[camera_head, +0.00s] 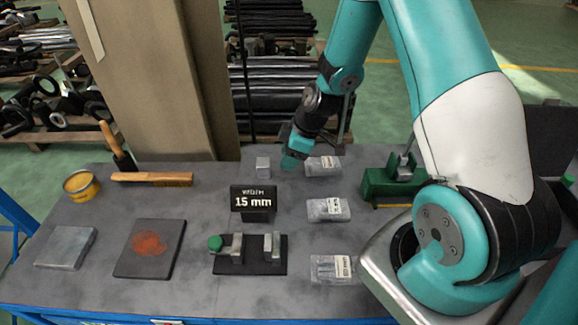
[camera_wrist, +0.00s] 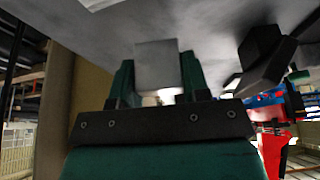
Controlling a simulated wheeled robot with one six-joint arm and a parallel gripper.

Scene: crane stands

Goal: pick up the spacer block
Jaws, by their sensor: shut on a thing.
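The spacer block (camera_wrist: 157,65) is a small plain grey block. In the wrist view it sits between the two green fingers of my gripper (camera_wrist: 158,82), which are shut on its sides. In the head view the small grey block (camera_head: 263,166) shows at the back middle of the table, just left of my teal gripper (camera_head: 288,160). The fingertips are hard to make out there. I cannot tell whether the block touches the table or is just above it.
A black sign reading 15 mm (camera_head: 254,199) stands close in front of the block. Clear bags (camera_head: 323,166) of parts lie to the right, by a green vise (camera_head: 395,183). A black fixture (camera_head: 250,266) with a green knob is at the front. A wooden-handled tool (camera_head: 152,179) lies left.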

